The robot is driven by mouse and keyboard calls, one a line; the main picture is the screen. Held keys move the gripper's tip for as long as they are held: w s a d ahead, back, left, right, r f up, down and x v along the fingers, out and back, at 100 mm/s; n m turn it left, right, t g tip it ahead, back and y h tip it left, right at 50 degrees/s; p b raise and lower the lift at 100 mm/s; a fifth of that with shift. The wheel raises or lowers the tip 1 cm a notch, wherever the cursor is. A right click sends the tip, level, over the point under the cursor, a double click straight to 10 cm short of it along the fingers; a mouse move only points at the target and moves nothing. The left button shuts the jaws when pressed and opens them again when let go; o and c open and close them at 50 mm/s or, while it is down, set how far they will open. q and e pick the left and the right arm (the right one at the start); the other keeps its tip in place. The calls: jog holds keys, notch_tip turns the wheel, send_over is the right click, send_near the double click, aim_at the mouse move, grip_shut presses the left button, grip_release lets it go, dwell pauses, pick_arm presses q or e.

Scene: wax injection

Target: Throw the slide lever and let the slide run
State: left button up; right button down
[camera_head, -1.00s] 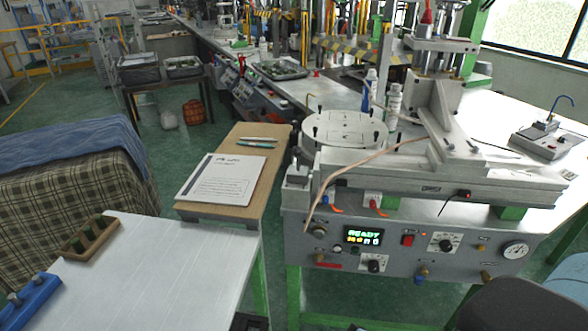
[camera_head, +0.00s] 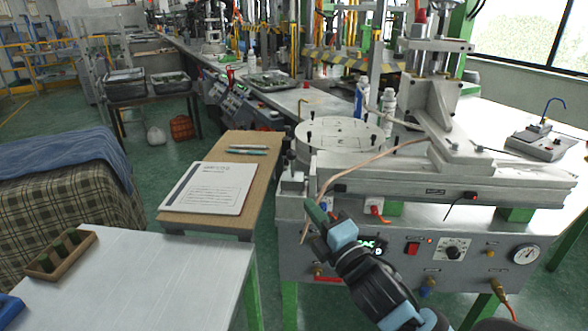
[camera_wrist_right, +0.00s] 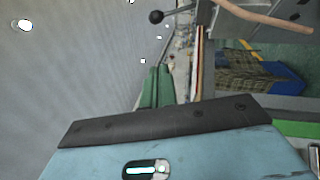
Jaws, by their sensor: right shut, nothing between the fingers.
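The wax injection machine (camera_head: 452,255) stands on the right, with a grey slide bed (camera_head: 430,183) across its top. My right gripper (camera_head: 316,210) is raised in front of the machine's left front, its green fingers shut and empty. In the right wrist view the shut green fingers (camera_wrist_right: 156,88) point away from the camera. A lever with a black ball knob (camera_wrist_right: 156,17) shows beyond them, apart from the fingers. I cannot surely match this lever to a part in the head view. My left gripper is not in view.
A copper-coloured hose (camera_head: 350,162) loops down past the bed's left end, close to my right fingers. A round white plate (camera_head: 340,135) with black pins stands behind the bed. A board with a paper sheet (camera_head: 210,188) and a white table (camera_head: 150,280) lie to the left.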

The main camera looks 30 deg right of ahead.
jog(key=shift+w, duration=0.1)
jog(key=p, duration=0.1)
send_near(292, 163)
jog(key=w+a+r, duration=0.3)
jog(key=w, duration=0.1)
jog(key=shift+w+d+r, duration=0.3)
jog(key=shift+w+d, duration=0.2)
jog(key=shift+w, duration=0.15)
jog(key=shift+p, duration=0.3)
